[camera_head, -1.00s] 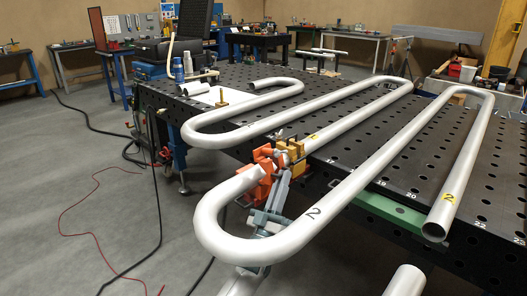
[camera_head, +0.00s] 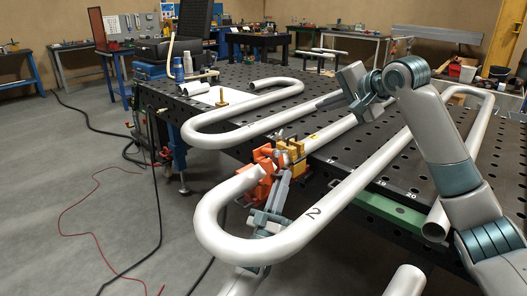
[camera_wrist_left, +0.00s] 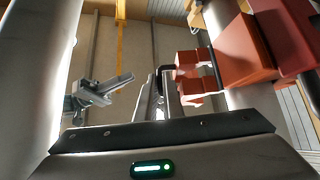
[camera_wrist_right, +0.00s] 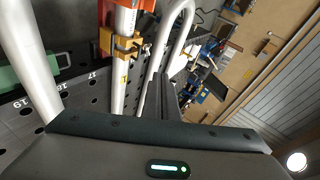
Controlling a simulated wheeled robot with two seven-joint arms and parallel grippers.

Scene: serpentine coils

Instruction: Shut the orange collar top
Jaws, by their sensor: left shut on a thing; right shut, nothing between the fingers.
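The orange collar (camera_head: 263,160) sits around the grey pipe (camera_head: 225,190) at the table's front edge, beside a brass-yellow clamp (camera_head: 291,152). Its blocks also show in the left wrist view (camera_wrist_left: 247,50), and part of it in the right wrist view (camera_wrist_right: 108,40). I cannot tell how far its top stands open. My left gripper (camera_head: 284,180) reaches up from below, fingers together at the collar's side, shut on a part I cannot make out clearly. My right gripper (camera_head: 325,101) is shut and empty above the pipes, right of and behind the collar.
Long bent pipes lie across the black perforated table (camera_head: 400,180) and overhang its front edge. The grey floor on the left is clear except for cables (camera_head: 100,180).

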